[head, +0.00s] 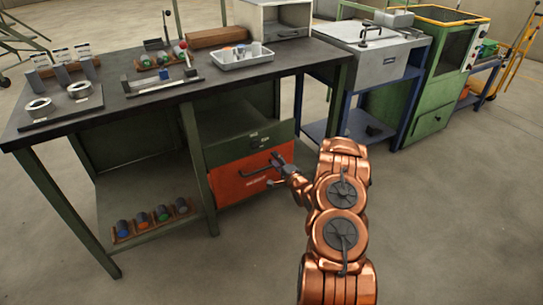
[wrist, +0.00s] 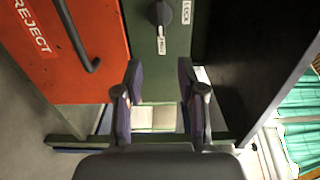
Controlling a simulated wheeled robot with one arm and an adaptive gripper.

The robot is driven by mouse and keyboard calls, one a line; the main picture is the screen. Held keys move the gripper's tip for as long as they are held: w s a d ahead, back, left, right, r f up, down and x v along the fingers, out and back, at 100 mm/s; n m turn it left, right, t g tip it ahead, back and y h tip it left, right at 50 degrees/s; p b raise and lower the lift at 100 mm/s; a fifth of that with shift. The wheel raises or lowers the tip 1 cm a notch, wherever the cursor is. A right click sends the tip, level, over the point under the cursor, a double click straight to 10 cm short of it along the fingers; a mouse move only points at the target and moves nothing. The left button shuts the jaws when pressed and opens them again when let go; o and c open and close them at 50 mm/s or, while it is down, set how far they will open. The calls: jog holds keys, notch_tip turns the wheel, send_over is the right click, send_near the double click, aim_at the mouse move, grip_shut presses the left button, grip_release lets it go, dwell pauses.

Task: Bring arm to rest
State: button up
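My copper-coloured arm (head: 341,200) reaches from the bottom of the head view toward the workbench. My gripper (head: 273,170) is in front of the orange drawer (head: 232,178), near its dark bar handle (head: 258,170). In the wrist view my gripper (wrist: 160,82) has its two fingers apart with nothing held between them. There the orange REJECT front (wrist: 75,75) and its handle (wrist: 84,48) lie to the left of the fingers, apart from them. A dark knob (wrist: 160,13) with labels sits on the green panel (wrist: 147,55) beyond the fingertips. The drawer front looks shut.
The workbench (head: 150,105) carries a white tray (head: 241,57), rings and small fixtures. Its lower shelf holds a rack of several coloured cylinders (head: 152,219). A grey box on a blue stand (head: 372,55) and a green machine (head: 428,100) stand right. Floor at right is clear.

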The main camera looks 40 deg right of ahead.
jog(key=shift+s+a, duration=0.1)
jog(key=shift+s, duration=0.65)
jog(key=shift+w+r, duration=0.1)
jog(key=w+a+r+n+g, duration=0.2)
jog(key=a+r+n+g, duration=0.3)
jog(key=a+r+n, duration=0.1)
jog(key=s+a+r+n+g, duration=0.4)
jog(key=s+a+r+g, duration=0.2)
jog(key=s+a, duration=0.3)
jog(key=s+a+r+n+g+y, duration=0.1)
jog(key=s+a+r+n+g, duration=0.25)
jog(key=s+a, duration=0.65)
jog(key=s+a+r+n+g, duration=0.3)
jog(key=s+r, duration=0.1)
jog(key=s, duration=1.2)
jog(key=s+a+r+n+g+y, duration=0.1)
jog(key=s+a+r+n+g, duration=0.2)
jog(key=s+a, duration=0.7)
jog(key=s+d+r+p, duration=0.1)
jog(key=s+r+p, duration=0.1)
jog(key=r+p, duration=0.8)
jog(key=s+d+r+p, duration=0.2)
jog(key=r+p, duration=0.9)
jog(key=r, duration=0.2)
jog(key=shift+s+r+t, duration=0.2)
jog(key=shift+s+t, duration=0.15)
